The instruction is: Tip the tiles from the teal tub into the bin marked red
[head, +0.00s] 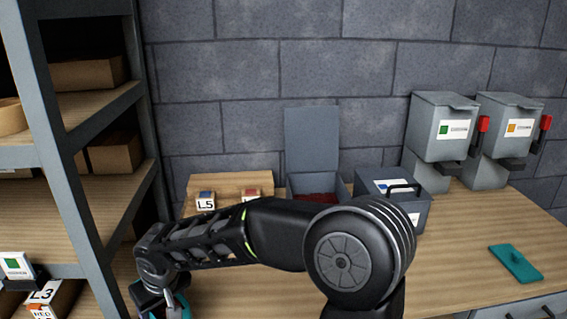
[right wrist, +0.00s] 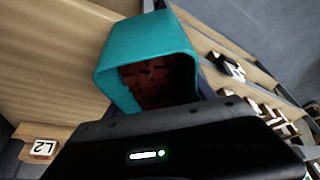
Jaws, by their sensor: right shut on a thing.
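The teal tub (right wrist: 130,42) fills the middle of the right wrist view, with its mouth facing the camera and dark red tiles (right wrist: 155,82) inside. My right gripper (head: 168,300) is shut on the tub at the lower left of the head view, where only a bit of teal shows at the frame's edge. A grey bin (head: 311,140) with its lid raised stands against the wall and has dark red contents. Its front is hidden behind my right arm, so I cannot read its marking. My left gripper is not in view.
A closed grey bin (head: 378,184) with a blue label stands right of the open one. Two grey dispensers (head: 440,125) with red levers stand farther right. A teal lid (head: 515,263) lies on the bench. Shelving (head: 85,195) rises at the left, close to my right gripper.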

